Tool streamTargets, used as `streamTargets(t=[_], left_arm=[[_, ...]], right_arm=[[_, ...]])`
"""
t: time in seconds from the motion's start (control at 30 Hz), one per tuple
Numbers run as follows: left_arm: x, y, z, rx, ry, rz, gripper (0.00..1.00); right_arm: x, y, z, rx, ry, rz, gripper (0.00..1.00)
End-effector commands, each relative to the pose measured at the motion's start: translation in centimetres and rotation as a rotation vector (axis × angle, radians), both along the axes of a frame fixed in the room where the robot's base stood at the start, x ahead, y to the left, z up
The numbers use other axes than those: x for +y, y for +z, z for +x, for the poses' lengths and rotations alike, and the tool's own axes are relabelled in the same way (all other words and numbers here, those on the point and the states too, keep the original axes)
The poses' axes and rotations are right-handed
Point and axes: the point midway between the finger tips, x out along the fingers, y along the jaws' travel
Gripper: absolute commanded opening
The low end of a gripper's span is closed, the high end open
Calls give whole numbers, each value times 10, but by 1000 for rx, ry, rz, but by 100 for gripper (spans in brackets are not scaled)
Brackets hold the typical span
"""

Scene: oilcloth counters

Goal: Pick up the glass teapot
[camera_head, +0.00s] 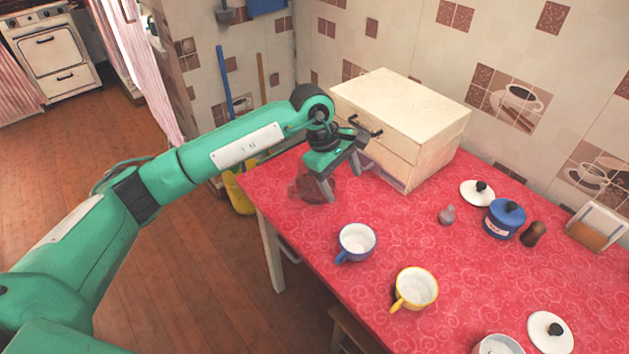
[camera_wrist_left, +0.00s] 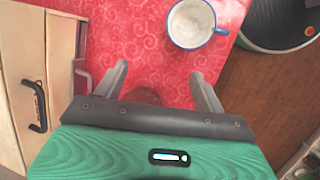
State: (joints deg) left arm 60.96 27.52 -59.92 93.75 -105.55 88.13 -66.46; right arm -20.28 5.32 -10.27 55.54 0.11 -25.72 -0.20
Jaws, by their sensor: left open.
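The glass teapot (camera_head: 299,188) looks like a dark reddish, see-through shape on the red tablecloth, near the table's left edge. My left gripper (camera_head: 342,182) is right at it, pointing down, with a finger in front of part of it. In the left wrist view, the gripper's fingers (camera_wrist_left: 160,72) are spread apart. A small brownish part of the teapot (camera_wrist_left: 145,95) shows between them, and the rest is hidden behind the gripper body. I cannot tell whether a finger touches it. My right gripper is not in view.
A cream drawer cabinet (camera_head: 415,108) stands close beside the gripper. A blue-and-white cup (camera_head: 357,241) and a yellow cup (camera_head: 415,288) stand nearer the front. A blue pot (camera_head: 503,220), white lid (camera_head: 477,193) and brown shaker (camera_head: 533,234) are to the right.

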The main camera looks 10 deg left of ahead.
Motion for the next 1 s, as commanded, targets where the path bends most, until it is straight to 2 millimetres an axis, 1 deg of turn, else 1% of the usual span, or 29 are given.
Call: streamTargets(t=[0.03, 0.1, 0.2, 0.3, 0.37, 0.43, 0.7, 0.8, 1.0], left_arm=[[24, 7, 13, -27, -5, 108, 71], [54, 15, 25, -48, -9, 243, 71], [87, 26, 36, -58, -5, 381, 71], [104, 34, 41, -61, -2, 455, 71], [109, 33, 42, -60, 1, 474, 71], [111, 25, 43, -57, 1, 482, 71], [117, -25, 46, -55, 0, 478, 71], [118, -38, 48, -57, 1, 477, 71], [119, -49, 49, -60, 1, 476, 71]], right_arm=[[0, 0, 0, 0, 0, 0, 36], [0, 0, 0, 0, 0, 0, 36], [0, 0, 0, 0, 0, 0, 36], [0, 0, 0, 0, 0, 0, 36], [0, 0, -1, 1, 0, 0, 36], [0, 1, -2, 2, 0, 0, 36], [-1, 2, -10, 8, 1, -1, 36], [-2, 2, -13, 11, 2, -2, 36], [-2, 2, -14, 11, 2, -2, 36]])
